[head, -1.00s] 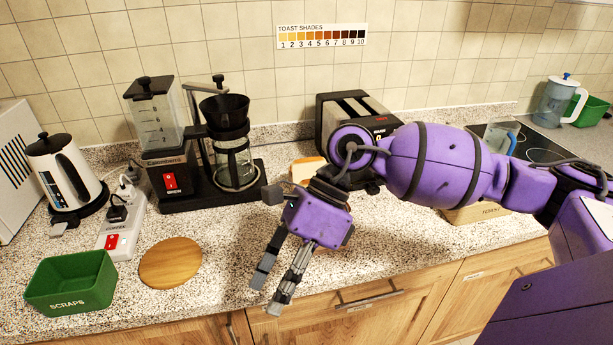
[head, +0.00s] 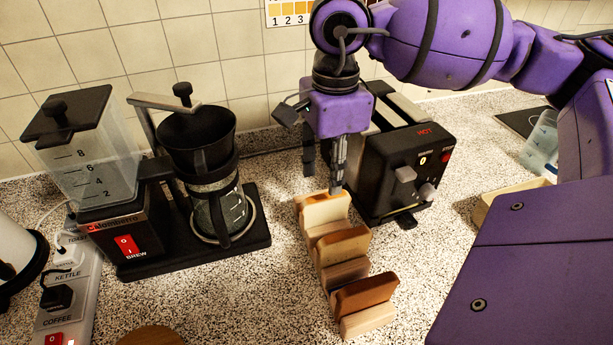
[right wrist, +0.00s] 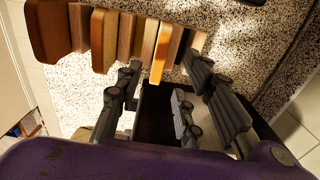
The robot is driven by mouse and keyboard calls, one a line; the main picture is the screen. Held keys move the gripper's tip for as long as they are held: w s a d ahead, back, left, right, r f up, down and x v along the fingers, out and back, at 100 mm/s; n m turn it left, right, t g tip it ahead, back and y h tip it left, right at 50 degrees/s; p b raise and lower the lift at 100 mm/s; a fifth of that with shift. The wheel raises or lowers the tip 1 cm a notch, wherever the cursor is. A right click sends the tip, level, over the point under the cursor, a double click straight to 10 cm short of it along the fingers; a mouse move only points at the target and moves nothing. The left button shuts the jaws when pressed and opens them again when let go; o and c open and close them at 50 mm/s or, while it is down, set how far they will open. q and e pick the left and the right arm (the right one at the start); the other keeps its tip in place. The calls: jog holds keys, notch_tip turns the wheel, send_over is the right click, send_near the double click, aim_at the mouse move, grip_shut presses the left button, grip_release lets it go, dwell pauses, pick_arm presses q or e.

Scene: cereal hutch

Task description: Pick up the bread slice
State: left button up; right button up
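Bread slices stand on edge in a row in a wooden rack (head: 368,320) on the counter, left of the toaster. The pale slice (head: 323,209) is at the row's far end, and browner slices (head: 366,292) are nearer. My right gripper (head: 323,180) points down just above the far end of the row, fingers apart. In the right wrist view, the open gripper (right wrist: 163,72) has a finger on each side of a slice with a bright orange edge (right wrist: 161,52). I cannot tell whether the fingers touch it. My left gripper is out of view.
The black toaster (head: 400,165) stands close to the right of the gripper. The coffee maker (head: 200,190) is to the left, with a power strip (head: 66,300) beyond. A round wooden board (head: 150,337) shows at the bottom edge. Speckled counter is free between coffee maker and rack.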

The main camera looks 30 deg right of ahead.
aim_at(326, 195)
jog(key=shift+w+f, duration=0.1)
jog(key=shift+w, duration=0.05)
jog(key=shift+f, duration=0.25)
jog(key=f, duration=0.2)
jog(key=shift+s+a+f, duration=0.1)
jog(key=shift+s+f, duration=0.25)
jog(key=shift+s, duration=0.05)
jog(key=f+p, duration=0.1)
jog(key=f, duration=0.3)
jog(key=shift+w, duration=0.2)
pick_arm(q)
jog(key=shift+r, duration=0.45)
pick_arm(e)
grip_shut()
